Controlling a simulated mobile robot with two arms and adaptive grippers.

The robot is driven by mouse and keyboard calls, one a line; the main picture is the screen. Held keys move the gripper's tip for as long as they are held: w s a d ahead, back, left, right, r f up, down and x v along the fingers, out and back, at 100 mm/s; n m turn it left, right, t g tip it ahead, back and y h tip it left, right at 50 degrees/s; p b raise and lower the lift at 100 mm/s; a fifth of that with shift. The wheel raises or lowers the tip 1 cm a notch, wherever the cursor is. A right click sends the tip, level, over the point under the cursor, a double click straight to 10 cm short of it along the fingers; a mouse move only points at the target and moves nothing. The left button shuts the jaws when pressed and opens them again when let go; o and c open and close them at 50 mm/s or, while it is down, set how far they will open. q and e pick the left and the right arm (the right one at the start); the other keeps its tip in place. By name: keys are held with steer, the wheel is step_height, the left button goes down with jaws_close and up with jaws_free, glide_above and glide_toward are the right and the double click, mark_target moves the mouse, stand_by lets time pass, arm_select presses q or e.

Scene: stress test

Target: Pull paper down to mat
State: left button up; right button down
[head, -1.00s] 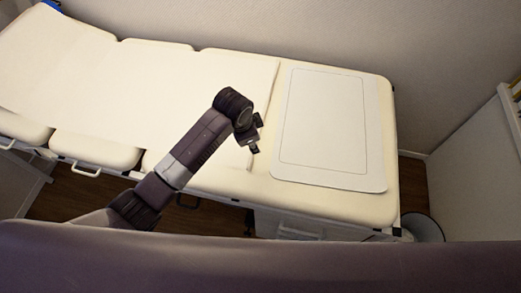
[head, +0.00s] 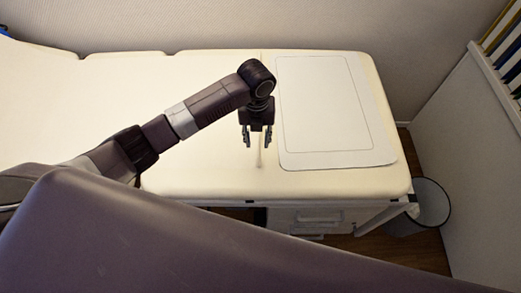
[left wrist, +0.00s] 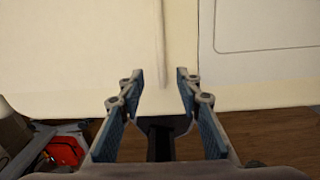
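The paper (head: 190,110) is a pale sheet lying over the cream padded table, and it blends with the padding. Its right edge shows as a thin line left of the mat, and a narrow raised strip (left wrist: 161,45) runs along there in the left wrist view. The mat (head: 325,159) is a white rounded rectangle with a thin outline at the table's right end; part of it also shows in the left wrist view (left wrist: 260,63). My left gripper (head: 257,144) is open and empty over the paper's right edge, pointing down. Contact cannot be told. My right gripper is not in view.
The padded table (head: 385,180) stands against a grey wall. A bin (head: 432,205) is on the wooden floor at its right end, beside a white panel (head: 455,140). Drawers (head: 320,216) sit below. A red object (left wrist: 65,150) shows low in the left wrist view.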

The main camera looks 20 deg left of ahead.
mark_target(258, 153)
arm_select(q)
step_height(258, 153, down, 7)
steer(key=shift+r, duration=0.1)
stand_by(0.3)
jaws_close()
